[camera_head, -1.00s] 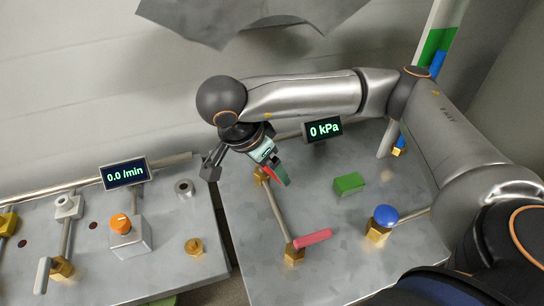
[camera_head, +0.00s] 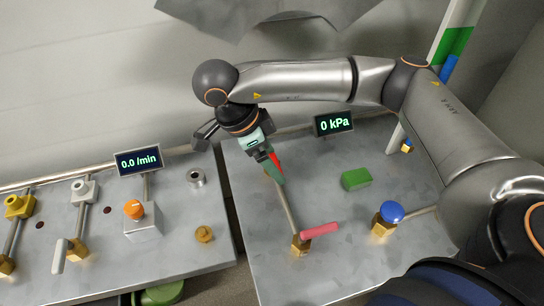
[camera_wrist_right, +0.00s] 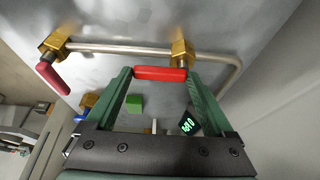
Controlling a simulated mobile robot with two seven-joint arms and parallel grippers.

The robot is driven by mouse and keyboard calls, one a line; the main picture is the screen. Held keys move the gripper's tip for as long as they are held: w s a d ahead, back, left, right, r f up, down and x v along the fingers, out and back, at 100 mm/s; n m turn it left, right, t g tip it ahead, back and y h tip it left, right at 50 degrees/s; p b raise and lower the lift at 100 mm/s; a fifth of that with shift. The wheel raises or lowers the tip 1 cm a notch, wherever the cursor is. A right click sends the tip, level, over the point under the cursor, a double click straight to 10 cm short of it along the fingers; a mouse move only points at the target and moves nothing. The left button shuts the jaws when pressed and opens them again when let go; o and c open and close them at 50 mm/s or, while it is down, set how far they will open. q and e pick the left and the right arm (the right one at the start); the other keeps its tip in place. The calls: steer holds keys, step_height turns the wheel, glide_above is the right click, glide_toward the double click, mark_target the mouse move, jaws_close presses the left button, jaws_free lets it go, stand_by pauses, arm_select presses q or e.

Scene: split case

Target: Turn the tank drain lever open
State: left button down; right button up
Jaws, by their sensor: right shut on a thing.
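A red lever (camera_wrist_right: 160,73) sits on a brass valve (camera_wrist_right: 181,50) on the pipe, in the right wrist view. My right gripper (camera_wrist_right: 160,74) is shut on this lever, with one green finger at each end of it. In the head view my right gripper (camera_head: 274,170) points down at the pipe's far end, and a strip of the red lever (camera_head: 275,161) shows beside the fingers. Its valve is mostly hidden there. A second, pinkish-red lever (camera_head: 320,229) on a brass valve (camera_head: 300,244) stands at the near end of the pipe. My left gripper is not in view.
A display (camera_head: 334,124) reads 0 kPa behind the pipe. A green block (camera_head: 356,179) and a blue knob (camera_head: 391,212) stand to the right. Across a gap on the left, another bench (camera_head: 185,255) holds an orange knob (camera_head: 134,209), several valves and a display (camera_head: 139,161) reading 0.0 l/min.

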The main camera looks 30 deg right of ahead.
steer(key=o, duration=1.1)
steer(key=p+v, duration=0.1)
steer(key=v, duration=0.6)
steer(key=shift+a+r, duration=0.15)
steer(key=shift+r, duration=0.1)
